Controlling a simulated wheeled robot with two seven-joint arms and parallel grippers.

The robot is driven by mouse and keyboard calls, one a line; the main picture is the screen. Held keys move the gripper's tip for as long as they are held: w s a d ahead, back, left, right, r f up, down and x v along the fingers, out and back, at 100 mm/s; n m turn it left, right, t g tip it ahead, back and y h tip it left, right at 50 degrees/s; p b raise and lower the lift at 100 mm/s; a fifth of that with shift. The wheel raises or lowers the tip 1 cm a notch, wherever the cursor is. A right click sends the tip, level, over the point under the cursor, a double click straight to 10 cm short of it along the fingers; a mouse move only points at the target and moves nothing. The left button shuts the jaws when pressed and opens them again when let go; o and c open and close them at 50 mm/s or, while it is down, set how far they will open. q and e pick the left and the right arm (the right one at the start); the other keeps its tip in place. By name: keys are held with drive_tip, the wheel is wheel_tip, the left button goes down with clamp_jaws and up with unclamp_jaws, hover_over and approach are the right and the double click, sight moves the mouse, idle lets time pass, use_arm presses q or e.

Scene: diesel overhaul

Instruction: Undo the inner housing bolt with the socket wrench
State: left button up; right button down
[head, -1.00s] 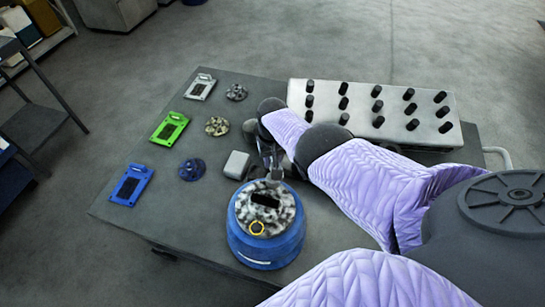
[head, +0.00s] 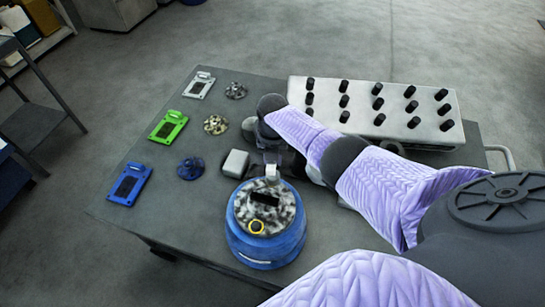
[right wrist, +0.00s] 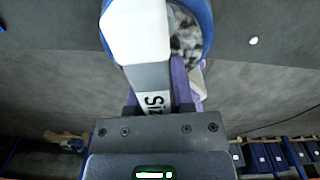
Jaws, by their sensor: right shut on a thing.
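In the right wrist view the wrench (right wrist: 140,38) has a white head and grey handle with dark lettering, held between the fingers (right wrist: 163,100); the housing rim (right wrist: 207,25) lies beyond. I cannot make out the inner bolt or whether the wrench touches it. My left gripper is out of view.
A pale block (head: 236,163) sits left of my right gripper. Blue (head: 130,184), green (head: 168,128) and white (head: 200,85) plates and several round discs lie at the left. A pale rack (head: 362,108) with black pegs stands behind my arm.

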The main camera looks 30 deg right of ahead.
drive_tip(key=shift+n, duration=0.4)
drive_tip(key=shift+r+p, duration=0.85)
drive_tip(key=shift+r, duration=0.1)
drive_tip(key=shift+f+m, duration=0.1)
drive_tip(key=shift+m, duration=0.3)
drive_tip(key=m, duration=0.3)
drive_tip(key=shift+m, duration=0.3)
drive_tip(key=m, duration=0.3)
drive_tip(key=shift+w+m+p, duration=0.1)
drive_tip(key=shift+m+p, duration=0.3)
drive_tip(key=m, duration=0.3)
drive_tip(key=shift+m, duration=0.3)
drive_tip(key=m, duration=0.5)
drive_tip(key=shift+m+p, duration=0.3)
drive_tip(key=m, duration=0.7)
drive_tip(key=shift+w, duration=0.1)
drive_tip(key=m, duration=0.3)
drive_tip(key=shift+m, duration=0.4)
drive_tip(key=m, duration=0.5)
drive_tip(key=shift+w+d, duration=0.1)
drive_tip(key=shift+f, duration=0.1)
